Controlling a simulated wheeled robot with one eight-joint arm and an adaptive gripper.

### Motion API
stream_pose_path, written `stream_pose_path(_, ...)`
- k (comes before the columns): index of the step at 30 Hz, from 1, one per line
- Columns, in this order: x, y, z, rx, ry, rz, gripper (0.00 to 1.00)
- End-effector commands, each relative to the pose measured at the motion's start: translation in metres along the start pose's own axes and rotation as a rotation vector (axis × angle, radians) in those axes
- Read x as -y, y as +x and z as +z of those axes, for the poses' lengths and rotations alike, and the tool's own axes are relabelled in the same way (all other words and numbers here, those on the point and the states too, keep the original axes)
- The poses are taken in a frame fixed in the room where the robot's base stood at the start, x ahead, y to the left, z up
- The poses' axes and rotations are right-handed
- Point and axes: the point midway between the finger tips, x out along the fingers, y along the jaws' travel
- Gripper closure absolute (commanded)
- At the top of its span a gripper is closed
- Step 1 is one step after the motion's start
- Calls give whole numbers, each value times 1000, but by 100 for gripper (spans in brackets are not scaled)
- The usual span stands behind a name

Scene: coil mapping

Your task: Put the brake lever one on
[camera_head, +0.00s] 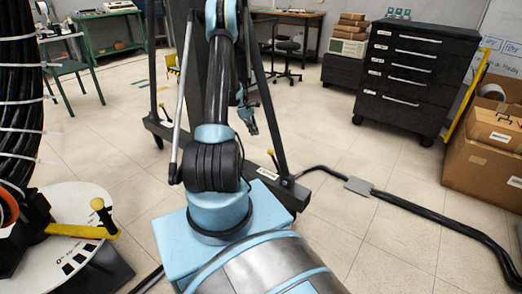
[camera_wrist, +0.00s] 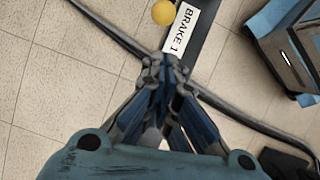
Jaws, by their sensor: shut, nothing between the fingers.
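The brake lever one shows in the wrist view as a yellow ball knob (camera_wrist: 163,12) beside a white label reading BRAKE 1 (camera_wrist: 184,27) on a dark bar. In the head view, a yellow-knobbed lever (camera_head: 271,153) stands on the right part of the dark stand's base, near a small white label; it appears to be the same lever. My gripper (camera_wrist: 165,68) is shut and empty, its fingertips apart from the knob and label in the picture. In the head view my gripper (camera_head: 247,117) hangs above and left of that lever. The lever's shaft is mostly hidden in the wrist view.
Another yellow-knobbed lever (camera_head: 165,110) stands on the stand's left part. A coil on a white round plate (camera_head: 50,245) is at left. A black cable (camera_head: 430,215) crosses the floor at right, near a black drawer cabinet (camera_head: 410,75) and cardboard boxes (camera_head: 485,165).

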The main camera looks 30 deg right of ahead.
Motion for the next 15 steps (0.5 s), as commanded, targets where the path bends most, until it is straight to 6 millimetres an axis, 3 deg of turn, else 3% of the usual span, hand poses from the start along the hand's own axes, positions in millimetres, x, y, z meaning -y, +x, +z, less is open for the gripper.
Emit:
stream_pose_path(4,-4,12,-1,6,-8,-6,100)
stream_pose_path(15,-5,13,-1,7,-9,-6,100)
